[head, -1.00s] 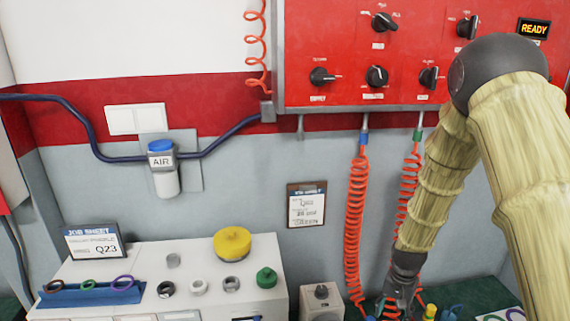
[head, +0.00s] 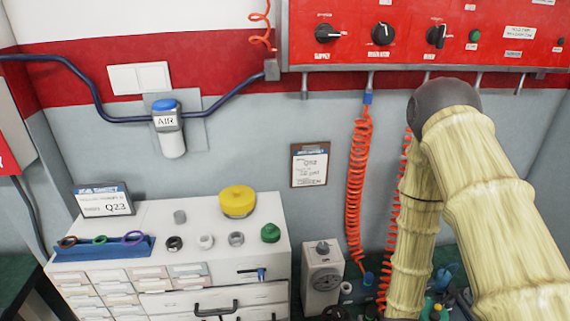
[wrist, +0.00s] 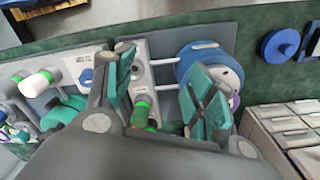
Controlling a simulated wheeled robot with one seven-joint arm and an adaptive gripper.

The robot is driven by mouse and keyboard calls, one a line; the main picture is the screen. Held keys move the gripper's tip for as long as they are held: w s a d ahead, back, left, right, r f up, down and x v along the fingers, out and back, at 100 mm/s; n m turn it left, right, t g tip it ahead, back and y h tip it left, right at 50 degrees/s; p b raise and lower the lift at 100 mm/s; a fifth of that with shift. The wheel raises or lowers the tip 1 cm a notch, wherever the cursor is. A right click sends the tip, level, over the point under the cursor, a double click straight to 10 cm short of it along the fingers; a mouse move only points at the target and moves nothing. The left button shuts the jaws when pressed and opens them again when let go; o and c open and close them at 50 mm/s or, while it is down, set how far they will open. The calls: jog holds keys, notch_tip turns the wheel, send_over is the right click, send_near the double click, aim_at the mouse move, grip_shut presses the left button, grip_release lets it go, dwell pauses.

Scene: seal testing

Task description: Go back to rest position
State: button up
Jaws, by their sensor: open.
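My gripper (wrist: 160,85) shows in the wrist view with its two teal-padded fingers spread apart and nothing between them. It is above a grey fixture plate (wrist: 210,45) that carries a blue round part (wrist: 200,62) and a green-capped fitting (wrist: 140,112). I cannot tell the height between the fingers and these parts. In the head view my arm in its yellowish sleeve reaches down at the right, and the gripper is out of sight past the bottom edge.
A white drawer cabinet (head: 215,270) with rings, a yellow cap (head: 238,201) and a green cap (head: 270,233) on top stands left of my arm. Orange coiled hoses (head: 358,190) hang close by the arm from the red panel (head: 400,35). A grey gauge box (head: 322,280) stands between.

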jog(key=s+a+f+n, duration=0.1)
jog(key=s+a, duration=0.1)
jog(key=s, duration=0.6)
jog(key=s+a+f+n, duration=0.2)
jog(key=s, duration=0.6)
notch_tip(320, 180, down, 10)
jog(key=b, duration=1)
jog(key=shift+s+a, duration=0.15)
jog(key=shift+s, duration=0.1)
jog(key=shift+r, duration=0.1)
